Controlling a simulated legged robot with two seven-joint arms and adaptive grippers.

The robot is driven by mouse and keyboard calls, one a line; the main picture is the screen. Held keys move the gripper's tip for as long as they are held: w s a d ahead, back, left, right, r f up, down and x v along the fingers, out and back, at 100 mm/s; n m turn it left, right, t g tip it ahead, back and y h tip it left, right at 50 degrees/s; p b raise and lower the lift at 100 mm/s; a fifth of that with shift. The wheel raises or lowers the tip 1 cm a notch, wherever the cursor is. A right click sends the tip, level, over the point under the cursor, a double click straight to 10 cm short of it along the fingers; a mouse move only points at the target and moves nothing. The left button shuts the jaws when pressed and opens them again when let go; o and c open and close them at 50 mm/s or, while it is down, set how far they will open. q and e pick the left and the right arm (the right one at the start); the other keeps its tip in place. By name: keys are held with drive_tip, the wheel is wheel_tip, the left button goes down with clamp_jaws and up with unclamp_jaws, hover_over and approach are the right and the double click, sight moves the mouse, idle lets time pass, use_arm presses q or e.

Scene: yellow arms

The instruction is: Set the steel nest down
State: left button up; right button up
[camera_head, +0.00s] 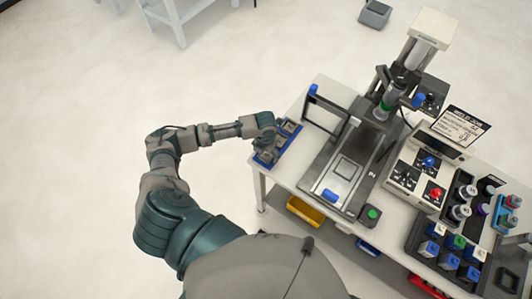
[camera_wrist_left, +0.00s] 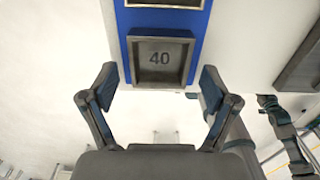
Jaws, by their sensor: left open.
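A steel nest (camera_wrist_left: 158,58), a square grey block with a recess marked 40, sits in the end pocket of a blue rack (camera_wrist_left: 123,22) in the left wrist view. My left gripper (camera_wrist_left: 158,84) is open, its two fingers apart on either side of the nest's near edge, with nothing held between them. In the head view the left gripper (camera_head: 268,122) is over the blue rack (camera_head: 262,159) at the table's left edge and partly covers it. Several grey nests (camera_head: 283,138) show in that rack. My right gripper is not in view.
A press-like machine (camera_head: 372,135) with a flat bed and a square outline (camera_head: 345,169) stands right of the rack. A control box (camera_head: 420,175), weights (camera_head: 459,212) and a tray of coloured blocks (camera_head: 428,248) fill the table's right. Bins (camera_head: 305,211) sit below.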

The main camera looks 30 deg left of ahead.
sight(266, 157)
use_arm(q)
wheel_tip(266, 157, up, 12)
drive_tip(key=shift+f+b, duration=0.2)
drive_tip(key=shift+b, duration=0.1)
drive_tip(key=shift+f, duration=0.1)
idle(0.3)
